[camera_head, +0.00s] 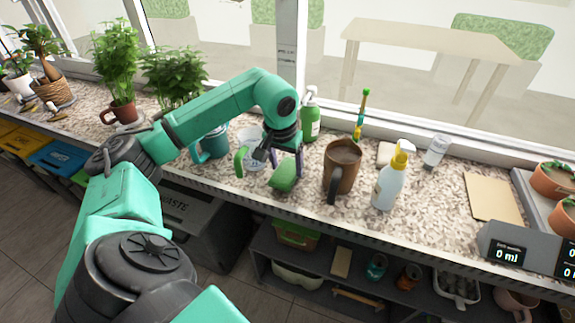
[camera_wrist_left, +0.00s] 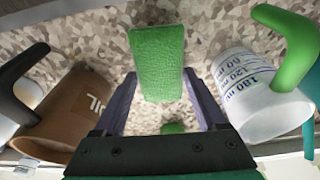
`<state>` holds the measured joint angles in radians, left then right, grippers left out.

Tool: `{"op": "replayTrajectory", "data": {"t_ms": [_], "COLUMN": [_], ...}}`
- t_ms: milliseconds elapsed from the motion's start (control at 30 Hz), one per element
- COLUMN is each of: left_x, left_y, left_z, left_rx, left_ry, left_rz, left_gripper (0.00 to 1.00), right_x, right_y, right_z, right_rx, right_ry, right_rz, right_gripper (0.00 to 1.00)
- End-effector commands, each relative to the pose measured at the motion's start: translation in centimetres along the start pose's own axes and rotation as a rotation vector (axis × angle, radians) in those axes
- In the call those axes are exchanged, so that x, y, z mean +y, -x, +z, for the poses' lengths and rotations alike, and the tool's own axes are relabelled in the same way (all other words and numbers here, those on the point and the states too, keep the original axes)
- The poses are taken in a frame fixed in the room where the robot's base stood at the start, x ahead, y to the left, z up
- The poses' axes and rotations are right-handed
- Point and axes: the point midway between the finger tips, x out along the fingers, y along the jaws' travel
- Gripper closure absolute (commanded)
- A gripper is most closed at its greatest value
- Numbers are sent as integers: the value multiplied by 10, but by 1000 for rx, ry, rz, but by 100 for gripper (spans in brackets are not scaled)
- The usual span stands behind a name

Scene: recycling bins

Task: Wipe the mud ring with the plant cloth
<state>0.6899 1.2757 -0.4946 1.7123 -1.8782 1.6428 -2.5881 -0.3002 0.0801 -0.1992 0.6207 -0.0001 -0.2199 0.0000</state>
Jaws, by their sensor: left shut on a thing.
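The green plant cloth (camera_head: 283,181) is a flat, textured rectangle at the counter's front edge. My left gripper (camera_head: 284,164) is above it, pointing down, with its fingers closed on the cloth's sides. In the left wrist view the cloth (camera_wrist_left: 158,62) shows between the two dark fingers (camera_wrist_left: 160,92). I cannot tell whether the cloth touches the counter. I cannot make out a mud ring in either view; the arm and cloth hide part of the counter. My right gripper is not in view.
A clear measuring cup (camera_wrist_left: 250,98) with a green handle and a brown jug (camera_head: 342,163) flank the gripper closely. A white spray bottle (camera_head: 389,185) stands right of the jug. A green pump bottle (camera_head: 310,122) is behind. Bare counter (camera_head: 430,207) lies farther right.

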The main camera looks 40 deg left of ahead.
Motion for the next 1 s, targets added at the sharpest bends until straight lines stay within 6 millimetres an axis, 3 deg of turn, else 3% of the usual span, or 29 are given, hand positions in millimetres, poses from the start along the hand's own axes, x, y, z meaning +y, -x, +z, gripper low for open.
{"op": "replayTrajectory", "data": {"t_ms": [533, 1000], "left_x": [0, 0], "left_y": [44, 45], "left_z": [-9, -9], "left_rx": [0, 0], "left_ry": [0, 0], "left_rz": [0, 0], "left_gripper": [88, 88], "right_x": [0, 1], "right_y": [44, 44], "right_z": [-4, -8], "right_rx": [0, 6], "right_ry": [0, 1], "right_rz": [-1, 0], "right_gripper": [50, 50]}}
